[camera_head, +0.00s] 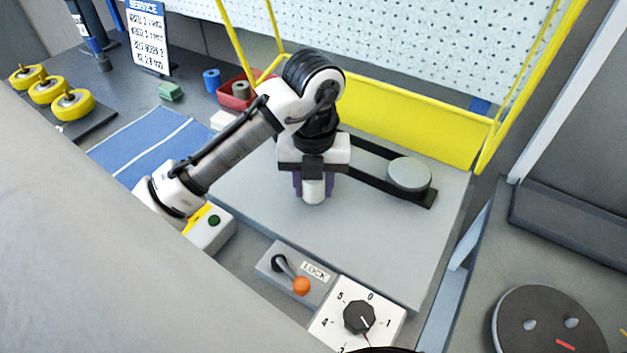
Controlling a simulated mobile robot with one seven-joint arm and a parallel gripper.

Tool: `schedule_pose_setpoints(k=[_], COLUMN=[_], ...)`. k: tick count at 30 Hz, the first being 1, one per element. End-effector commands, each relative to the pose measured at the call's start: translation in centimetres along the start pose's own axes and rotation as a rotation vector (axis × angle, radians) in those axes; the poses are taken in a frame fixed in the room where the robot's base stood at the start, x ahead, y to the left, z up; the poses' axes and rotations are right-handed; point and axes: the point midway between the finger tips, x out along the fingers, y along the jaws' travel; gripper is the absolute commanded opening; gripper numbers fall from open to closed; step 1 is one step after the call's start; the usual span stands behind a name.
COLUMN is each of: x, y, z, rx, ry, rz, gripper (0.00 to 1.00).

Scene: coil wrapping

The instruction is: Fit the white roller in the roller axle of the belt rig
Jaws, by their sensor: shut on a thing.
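My gripper (312,180) points down over the left part of the belt rig's grey plate (270,225). Its purple-dark fingers are shut on the white roller (314,191), which is upright between them. I cannot tell whether the roller touches the plate or is a little above it. A black belt (368,158) runs from behind my gripper to a grey pulley (409,174) on the right. The roller axle is not visible; my gripper and wrist hide that area.
A yellow guard (415,125) stands behind the plate. In front are a lock lever with an orange knob (301,286) and a dial box (358,317). A blue mat (150,145), yellow rollers (72,104) and a red bin (236,98) lie to the left. The plate's front is clear.

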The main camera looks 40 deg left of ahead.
Motion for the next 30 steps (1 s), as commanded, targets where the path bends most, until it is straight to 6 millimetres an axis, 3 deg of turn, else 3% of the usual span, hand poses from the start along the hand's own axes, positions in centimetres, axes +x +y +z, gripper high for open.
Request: schedule_pose_setpoints(k=[8,9,14,23,30], x=[0.8,0.7,0.6,0.5,-2.4], y=[0.0,0.0,0.0,0.0,0.0], z=[0.0,0.0,0.0,0.0,0.1], rx=[0.0,0.0,0.0,0.0,0.0], ry=[0.0,0.0,0.0,0.0,-0.004], rz=[0.0,0.0,0.0,0.001,0.004], gripper=[0.13,0.43,0.63,0.63,0.63])
